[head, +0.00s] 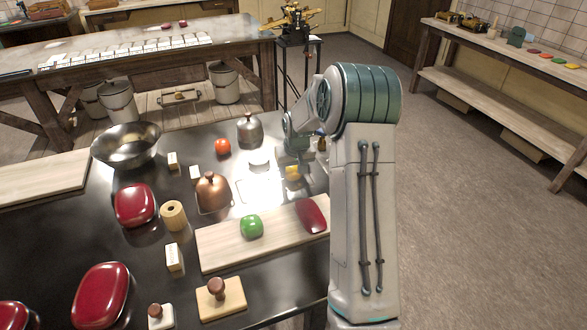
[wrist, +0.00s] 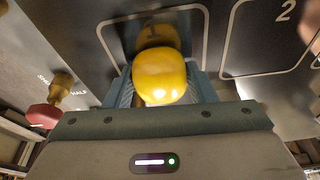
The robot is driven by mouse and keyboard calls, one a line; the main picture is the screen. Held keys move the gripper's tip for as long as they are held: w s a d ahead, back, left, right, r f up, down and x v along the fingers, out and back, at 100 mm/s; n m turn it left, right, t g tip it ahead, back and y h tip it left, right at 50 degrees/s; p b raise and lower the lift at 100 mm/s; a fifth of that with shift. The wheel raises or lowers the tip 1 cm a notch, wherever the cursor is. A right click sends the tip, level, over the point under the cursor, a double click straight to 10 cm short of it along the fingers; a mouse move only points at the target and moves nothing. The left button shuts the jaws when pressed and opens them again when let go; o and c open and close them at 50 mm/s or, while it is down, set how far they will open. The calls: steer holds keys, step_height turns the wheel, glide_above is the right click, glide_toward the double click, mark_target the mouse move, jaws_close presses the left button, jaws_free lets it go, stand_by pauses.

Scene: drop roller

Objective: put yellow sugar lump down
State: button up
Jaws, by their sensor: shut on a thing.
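The yellow sugar lump (wrist: 159,78) is a glossy rounded block between the jaws of my gripper (wrist: 160,90). My gripper is shut on it. In the head view the yellow lump (head: 293,173) shows small beside my arm, above the dark table, near the wooden board with the green lump. In the wrist view it is over the dark surface at an outlined square marked 1 (wrist: 152,33). A second outlined square marked 2 (wrist: 268,40) lies to its right. I cannot tell whether the lump touches the surface.
A copper pot (head: 212,190) stands left of my gripper and a grey metal pot (head: 249,130) behind it. A wooden board (head: 225,258) holds a green lump (head: 251,226) and a red one (head: 312,215). A red tomato-like lump (head: 223,147) stands farther back.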

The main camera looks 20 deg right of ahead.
steer(key=shift+f, duration=0.2)
steer(key=o, duration=1)
steer(key=shift+r, duration=0.15)
steer(key=shift+r, duration=0.2)
steer(key=b+v, duration=0.2)
steer(key=v, duration=1)
steer(key=s+a+r, duration=0.3)
steer(key=s+a, duration=0.1)
steer(key=s, duration=0.3)
steer(key=s+a+r, duration=0.2)
steer(key=s+a, duration=0.3)
steer(key=s, duration=0.3)
steer(key=shift+n, duration=0.5)
steer(key=s+a, duration=0.1)
steer(key=s, duration=0.4)
steer(key=s+a+f, duration=0.1)
steer(key=s, duration=0.4)
steer(key=s+a+f, duration=0.1)
steer(key=s, duration=0.5)
steer(key=shift+a, duration=0.3)
